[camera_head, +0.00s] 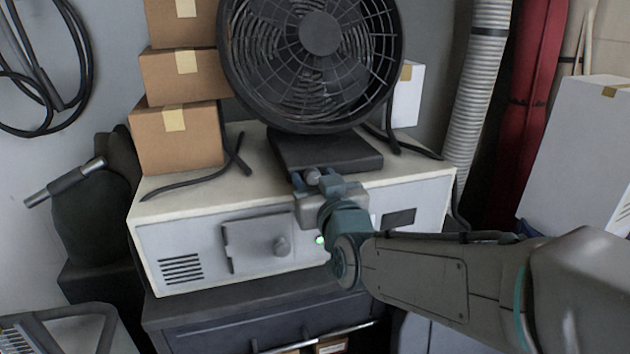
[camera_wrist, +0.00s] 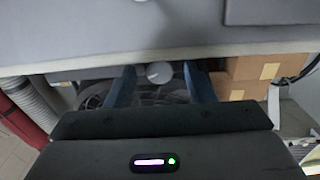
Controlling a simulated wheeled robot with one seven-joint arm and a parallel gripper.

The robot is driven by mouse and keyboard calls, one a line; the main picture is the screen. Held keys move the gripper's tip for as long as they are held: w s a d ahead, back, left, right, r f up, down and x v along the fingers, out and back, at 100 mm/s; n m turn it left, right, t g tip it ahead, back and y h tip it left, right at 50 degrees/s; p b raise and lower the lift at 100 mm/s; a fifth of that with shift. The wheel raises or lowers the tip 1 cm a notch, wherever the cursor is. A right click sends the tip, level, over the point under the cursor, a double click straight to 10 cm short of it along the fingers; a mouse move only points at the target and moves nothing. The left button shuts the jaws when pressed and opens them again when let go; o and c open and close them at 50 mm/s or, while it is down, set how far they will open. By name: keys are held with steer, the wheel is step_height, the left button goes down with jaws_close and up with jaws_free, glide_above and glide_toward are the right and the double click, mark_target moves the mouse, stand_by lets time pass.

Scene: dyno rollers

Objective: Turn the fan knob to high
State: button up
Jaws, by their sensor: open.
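A large black fan (camera_head: 320,33) stands on a dark base (camera_head: 325,152) on top of a white cabinet. A small round grey knob (camera_head: 313,177) shows at the front of the fan base, at my gripper (camera_head: 318,183). In the wrist view the pale round knob (camera_wrist: 159,72) lies between the two blue fingers of my gripper (camera_wrist: 159,85). The fingers are open, with a gap on each side of the knob. I cannot tell the knob's setting. My gripper and arm hide part of the base's front edge and the cabinet front.
Black cables (camera_head: 205,178) lie on the cabinet top. A corrugated duct (camera_head: 482,75) stands right.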

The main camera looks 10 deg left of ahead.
steer(key=c, duration=0.9)
steer(key=shift+f+m+b, duration=0.25)
steer(key=shift+m+b, duration=0.05)
steer(key=shift+b, duration=0.5)
steer(key=shift+c, duration=0.2)
steer(key=shift+r+m+b, duration=0.15)
steer(key=shift+m+b, duration=0.25)
steer(key=shift+b, duration=0.15)
steer(key=o, duration=0.9)
steer(key=shift+o, duration=0.2)
steer(key=v, duration=1.3)
steer(key=shift+s+d, duration=0.25)
steer(key=shift+s, duration=0.05)
